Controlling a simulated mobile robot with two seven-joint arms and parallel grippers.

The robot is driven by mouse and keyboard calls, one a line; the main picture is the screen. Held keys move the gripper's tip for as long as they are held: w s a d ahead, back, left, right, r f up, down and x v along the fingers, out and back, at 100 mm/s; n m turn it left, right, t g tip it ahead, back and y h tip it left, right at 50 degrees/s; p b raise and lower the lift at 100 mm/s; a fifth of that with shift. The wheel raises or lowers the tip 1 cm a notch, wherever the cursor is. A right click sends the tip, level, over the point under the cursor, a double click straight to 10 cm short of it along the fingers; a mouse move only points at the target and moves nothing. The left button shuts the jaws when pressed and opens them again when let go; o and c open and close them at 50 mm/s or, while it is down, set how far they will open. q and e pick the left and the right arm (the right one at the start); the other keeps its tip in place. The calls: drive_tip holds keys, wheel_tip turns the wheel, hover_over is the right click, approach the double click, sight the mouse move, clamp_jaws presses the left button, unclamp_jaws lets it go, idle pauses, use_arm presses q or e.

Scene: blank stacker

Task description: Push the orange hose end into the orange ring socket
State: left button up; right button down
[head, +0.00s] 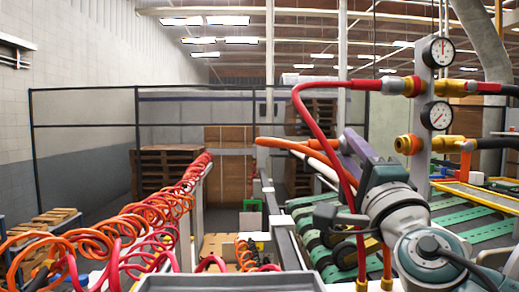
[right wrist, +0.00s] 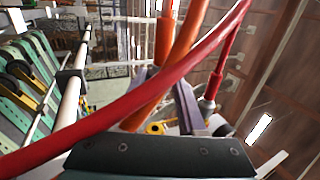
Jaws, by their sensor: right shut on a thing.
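My right gripper (head: 350,148) reaches in from the lower right of the head view, its purple fingers shut on the orange hose (head: 300,147). The hose's free-looking end points left, away from the gauge panel. In the right wrist view, orange hose (right wrist: 180,62) passes by the purple fingers (right wrist: 188,106); the exact grip is partly hidden by a red hose. The orange ring socket (head: 403,145) is on the brass fitting of the lower gauge, right of the gripper and apart from the hose end. My left gripper is not in view.
A red hose (head: 311,118) loops from the upper fitting (head: 411,86) down past my right gripper and crosses close before the wrist camera. Two gauges (head: 437,115) sit on an upright panel. Coiled red and orange hoses (head: 130,225) hang at left. Green slatted conveyors (head: 465,212) lie behind my arm.

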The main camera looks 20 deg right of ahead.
drive_tip(key=shift+s+d+b, duration=0.2)
drive_tip(key=shift+s+d, duration=0.05)
drive_tip(key=shift+d, duration=0.8)
drive_tip(key=shift+s+d+b, duration=0.2)
drive_tip(key=shift+s+d, duration=0.05)
drive_tip(key=shift+d, duration=0.75)
drive_tip(key=shift+s, duration=0.1)
drive_tip(key=shift+s+d, duration=0.15)
drive_tip(key=shift+d, duration=0.4)
idle(0.6)
drive_tip(key=c, duration=1.1)
unclamp_jaws()
clamp_jaws()
drive_tip(key=shift+s+d, duration=0.2)
drive_tip(key=shift+d, duration=0.7)
idle(0.3)
